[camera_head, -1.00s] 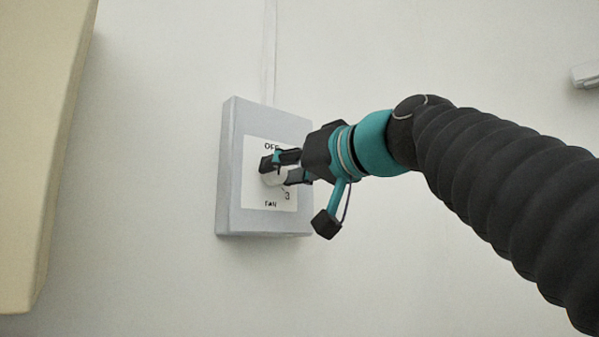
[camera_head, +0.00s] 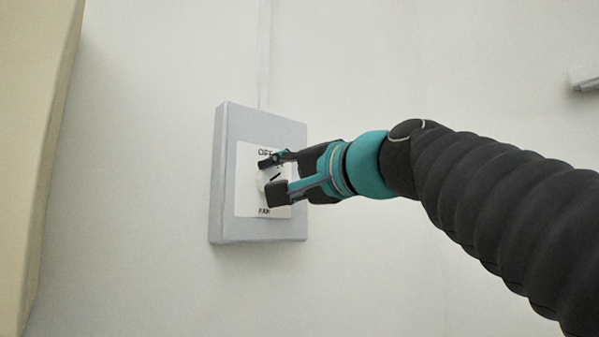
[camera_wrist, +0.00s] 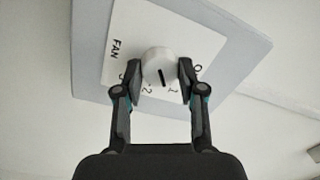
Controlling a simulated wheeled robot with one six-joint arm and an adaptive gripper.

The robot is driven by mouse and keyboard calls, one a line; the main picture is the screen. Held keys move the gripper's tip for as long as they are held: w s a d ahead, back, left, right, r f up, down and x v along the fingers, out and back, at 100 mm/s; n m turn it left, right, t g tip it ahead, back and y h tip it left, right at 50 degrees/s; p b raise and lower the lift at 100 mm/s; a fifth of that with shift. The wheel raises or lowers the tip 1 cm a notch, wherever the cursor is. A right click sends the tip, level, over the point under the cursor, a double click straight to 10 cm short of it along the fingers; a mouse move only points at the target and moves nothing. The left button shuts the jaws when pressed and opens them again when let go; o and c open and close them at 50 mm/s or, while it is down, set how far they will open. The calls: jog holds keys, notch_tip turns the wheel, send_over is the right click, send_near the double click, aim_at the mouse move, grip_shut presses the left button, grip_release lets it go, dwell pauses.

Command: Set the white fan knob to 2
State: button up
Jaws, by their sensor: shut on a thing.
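The white round fan knob (camera_wrist: 158,62) is on a white label plate (camera_wrist: 118,62) marked OFF, 1, 2, 3 and FAN. My gripper (camera_wrist: 161,71) is shut on the knob, one fingertip on each side. The 3 and most of OFF are partly hidden by the fingers. In the head view my gripper (camera_head: 274,177) comes from the right, one finger above the other, and the knob (camera_head: 267,178) shows partly between them.
The label plate is on a grey wall box (camera_head: 229,222) with a thin conduit (camera_head: 263,60) running up from it. A cream panel (camera_head: 35,120) stands at the left edge. The wall around the box is clear.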

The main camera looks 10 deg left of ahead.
jog(key=m, duration=0.2)
jog(key=m+p, duration=0.1)
jog(key=shift+r+m+p, duration=0.2)
jog(key=shift+m+p, duration=0.1)
jog(key=shift+m, duration=0.1)
jog(key=shift+f+m+t+p, duration=0.15)
jog(key=shift+m+p, duration=0.2)
jog(key=shift+m, duration=0.55)
jog(key=shift+m+t+p, duration=0.15)
jog(key=shift+m+p, duration=0.15)
jog(key=shift+m, duration=0.6)
jog(key=o, duration=1.1)
jog(key=shift+o, duration=0.2)
jog(key=shift+f, duration=0.1)
jog(key=r+v, duration=0.1)
jog(key=v, duration=1.1)
jog(key=shift+f, duration=0.4)
jog(key=shift+s+a, duration=0.1)
